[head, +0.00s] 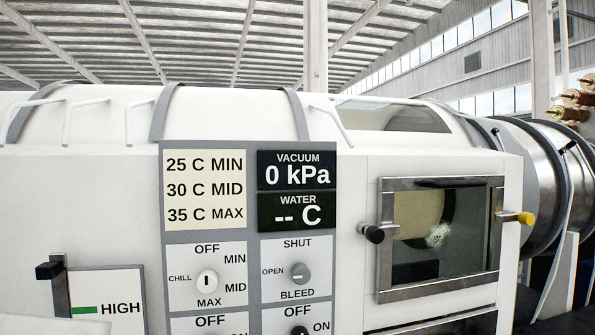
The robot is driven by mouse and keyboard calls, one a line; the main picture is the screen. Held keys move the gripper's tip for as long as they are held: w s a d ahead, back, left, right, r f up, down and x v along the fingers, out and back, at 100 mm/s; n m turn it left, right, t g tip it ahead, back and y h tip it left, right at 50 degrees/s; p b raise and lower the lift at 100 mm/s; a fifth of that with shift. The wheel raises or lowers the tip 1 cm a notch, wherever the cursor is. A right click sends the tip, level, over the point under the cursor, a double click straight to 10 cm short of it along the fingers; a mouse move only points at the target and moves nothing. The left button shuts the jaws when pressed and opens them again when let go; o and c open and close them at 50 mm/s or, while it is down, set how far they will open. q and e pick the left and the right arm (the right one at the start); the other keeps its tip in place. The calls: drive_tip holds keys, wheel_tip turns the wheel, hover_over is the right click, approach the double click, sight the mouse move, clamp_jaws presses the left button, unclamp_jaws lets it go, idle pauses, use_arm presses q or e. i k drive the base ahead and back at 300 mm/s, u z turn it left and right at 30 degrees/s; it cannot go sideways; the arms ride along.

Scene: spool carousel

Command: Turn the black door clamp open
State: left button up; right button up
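The black door clamp (373,234) is a short dark knob at the left edge of the metal-framed door window. A small light-coloured piece shows at its left end, against the white panel. The door frame looks closed against the white housing. Neither of my grippers shows in the head view, so their distance from the clamp cannot be told.
A white machine body (100,190) fills the front. A control panel (250,237) with knobs and displays is left of the door. A black-topped lever (50,270) stands at the lower left beside a HIGH gauge (120,309). Copper-coloured spools (575,97) are at the far right.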

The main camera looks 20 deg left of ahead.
sight(376, 234)
drive_tip(key=u, duration=0.05)
drive_tip(key=k, duration=0.6)
drive_tip(key=z, duration=0.75)
drive_tip(key=i, duration=1.2)
drive_tip(key=u, duration=0.7)
